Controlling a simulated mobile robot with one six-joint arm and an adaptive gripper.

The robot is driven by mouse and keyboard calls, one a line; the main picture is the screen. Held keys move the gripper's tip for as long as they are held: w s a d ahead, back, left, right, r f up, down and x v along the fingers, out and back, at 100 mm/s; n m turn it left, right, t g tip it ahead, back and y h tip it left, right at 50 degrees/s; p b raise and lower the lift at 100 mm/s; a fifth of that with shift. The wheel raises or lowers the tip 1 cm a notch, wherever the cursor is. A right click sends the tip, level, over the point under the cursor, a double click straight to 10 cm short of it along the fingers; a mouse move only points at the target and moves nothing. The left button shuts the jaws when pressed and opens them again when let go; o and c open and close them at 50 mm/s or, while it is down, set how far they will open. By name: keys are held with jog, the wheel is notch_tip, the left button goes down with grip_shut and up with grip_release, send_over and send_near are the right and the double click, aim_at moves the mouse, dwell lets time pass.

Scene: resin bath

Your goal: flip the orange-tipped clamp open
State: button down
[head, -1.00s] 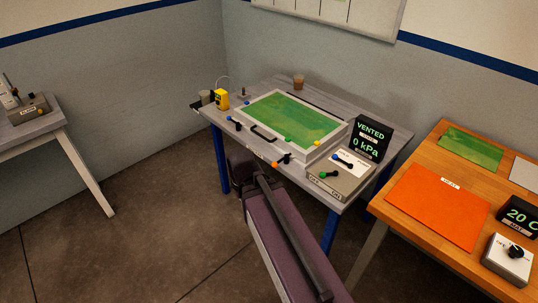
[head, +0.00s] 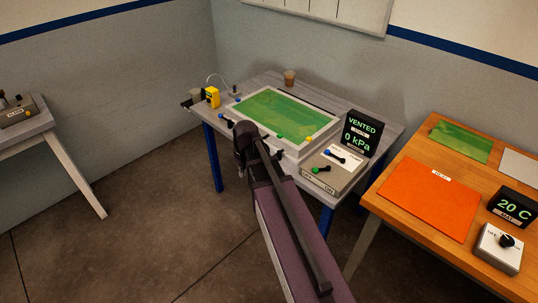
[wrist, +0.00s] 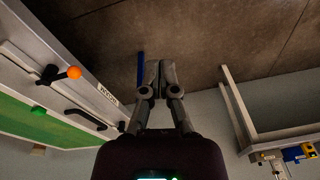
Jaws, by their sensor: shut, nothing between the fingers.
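The orange-tipped clamp (wrist: 62,74) shows in the wrist view as a short black lever with an orange ball, at the edge of the white-framed bath (wrist: 40,62). In the head view my arm covers it. My gripper (wrist: 158,66) is shut and empty, its fingers together over the floor in the wrist picture. It is to the right of the clamp there, clearly apart from it. The bath's frame (head: 322,132) and green panel (head: 284,112) show on the grey table in the head view.
A black handle (wrist: 85,119) and a green knob (wrist: 38,110) lie near the clamp. A yellow device (head: 212,97) stands at the left.

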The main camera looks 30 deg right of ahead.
jog(key=w+d+n+t, duration=0.2)
jog(key=w+d, duration=1.2)
jog(key=d, duration=0.2)
jog(key=shift+w+d+r+y, duration=0.25)
jog(key=shift+d+y, duration=0.05)
jog(key=shift+f+b, duration=0.2)
jog(key=shift+b, duration=0.15)
notch_tip(320, 180, down, 10)
jog(key=b, duration=0.9)
jog(key=shift+s+b, duration=0.2)
jog(key=shift+b, duration=0.2)
jog(key=shift+r, duration=0.15)
jog(key=shift+a+n, duration=0.15)
jog(key=shift+n, duration=0.15)
